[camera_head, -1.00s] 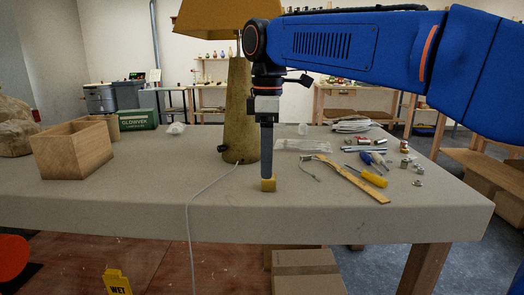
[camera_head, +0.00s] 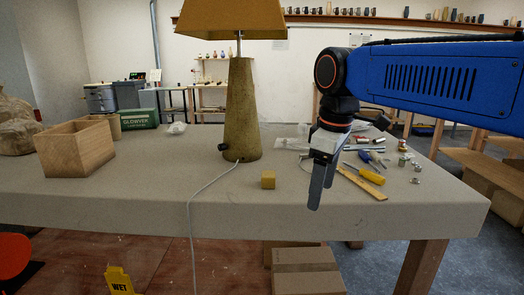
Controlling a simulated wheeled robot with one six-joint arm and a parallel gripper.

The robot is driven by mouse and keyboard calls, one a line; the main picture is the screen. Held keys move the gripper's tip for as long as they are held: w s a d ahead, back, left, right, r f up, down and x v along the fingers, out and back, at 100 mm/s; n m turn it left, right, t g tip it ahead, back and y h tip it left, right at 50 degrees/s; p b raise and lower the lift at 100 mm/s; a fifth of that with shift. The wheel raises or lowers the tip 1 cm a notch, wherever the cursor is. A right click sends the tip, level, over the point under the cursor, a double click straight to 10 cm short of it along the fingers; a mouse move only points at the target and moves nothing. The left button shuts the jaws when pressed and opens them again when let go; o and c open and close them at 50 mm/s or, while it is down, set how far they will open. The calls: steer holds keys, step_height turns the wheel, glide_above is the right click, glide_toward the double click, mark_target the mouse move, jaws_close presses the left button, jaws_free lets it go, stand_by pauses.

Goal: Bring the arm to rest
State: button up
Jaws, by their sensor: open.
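My gripper (camera_head: 318,190) is open and empty, pointing down near the front edge of the table (camera_head: 150,205). My blue arm (camera_head: 445,82) reaches in from the right. The lamp (camera_head: 241,115), with a tapered base and a yellow shade, stands upright behind the block. Its white cord (camera_head: 196,205) runs over the table's front edge.
Behind and right of my gripper lie a wooden ruler (camera_head: 365,185), a yellow screwdriver (camera_head: 371,177) and small metal parts (camera_head: 415,169). A wooden box (camera_head: 75,150) stands at the left. The table's front middle-left is clear.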

steer(key=s+d+f+m+t, duration=0.1)
steer(key=s+d+f+m, duration=0.5)
steer(key=s+d+f, duration=0.1)
steer(key=s+d+f+m+t, duration=0.2)
steer(key=s+d+f+m, duration=0.3)
steer(key=s+d+f, duration=0.3)
step_height(320, 180, down, 5)
steer(key=shift+s+d+r+m+h, duration=0.2)
steer(key=shift+s+m+h, duration=0.1)
steer(key=shift+s+m, duration=0.15)
stand_by(0.9)
